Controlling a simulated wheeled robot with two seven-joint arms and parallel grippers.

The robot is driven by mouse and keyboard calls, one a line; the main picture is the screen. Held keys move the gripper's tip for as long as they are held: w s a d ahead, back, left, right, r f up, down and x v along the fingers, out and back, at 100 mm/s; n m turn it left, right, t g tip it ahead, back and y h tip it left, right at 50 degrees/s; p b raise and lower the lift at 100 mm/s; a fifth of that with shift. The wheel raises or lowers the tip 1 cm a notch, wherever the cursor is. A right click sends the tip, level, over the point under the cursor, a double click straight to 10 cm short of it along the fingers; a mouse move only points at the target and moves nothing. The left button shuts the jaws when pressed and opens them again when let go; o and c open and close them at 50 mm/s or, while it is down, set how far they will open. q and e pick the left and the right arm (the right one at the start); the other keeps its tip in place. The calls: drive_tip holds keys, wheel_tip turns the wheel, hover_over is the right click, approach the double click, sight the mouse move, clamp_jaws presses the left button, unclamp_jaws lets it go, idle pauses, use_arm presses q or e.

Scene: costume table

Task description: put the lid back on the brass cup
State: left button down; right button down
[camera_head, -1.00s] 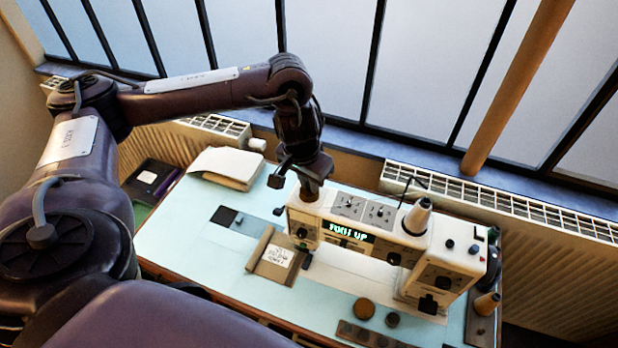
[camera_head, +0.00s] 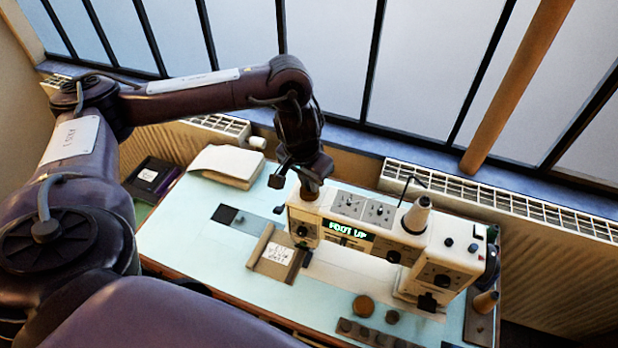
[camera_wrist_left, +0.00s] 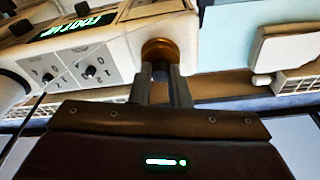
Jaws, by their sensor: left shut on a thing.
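My left gripper (camera_head: 309,181) points down over the left end of the white sewing machine's top. In the left wrist view its two fingers (camera_wrist_left: 160,88) are shut on a small dark knob (camera_wrist_left: 160,74). A round brass piece (camera_wrist_left: 160,50), seemingly the lid, shows just beyond the knob. In the head view a brown-brass bit (camera_head: 309,192) shows under the fingertips, close against the machine's top. I cannot tell whether the lid touches the brass cup, or how much of the brass is cup. My right gripper is not in view.
The sewing machine (camera_head: 452,257) has a thread cone (camera_head: 417,214) on top. A tan folder with a white label (camera_head: 279,253), a round brown disc (camera_head: 363,306) and a book stack (camera_head: 228,165) lie on the pale blue table (camera_head: 180,235). Radiators and a window stand behind.

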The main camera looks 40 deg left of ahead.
use_arm(q)
drive_tip(key=shift+p, duration=0.4)
idle(0.3)
drive_tip(key=c, duration=0.8)
unclamp_jaws()
wheel_tip(320, 180, up, 5)
drive_tip(key=p, duration=0.5)
drive_tip(key=shift+f, duration=0.1)
drive_tip(key=shift+r+p, duration=0.3)
drive_tip(key=shift+r, duration=0.8)
drive_tip(key=shift+c, duration=0.2)
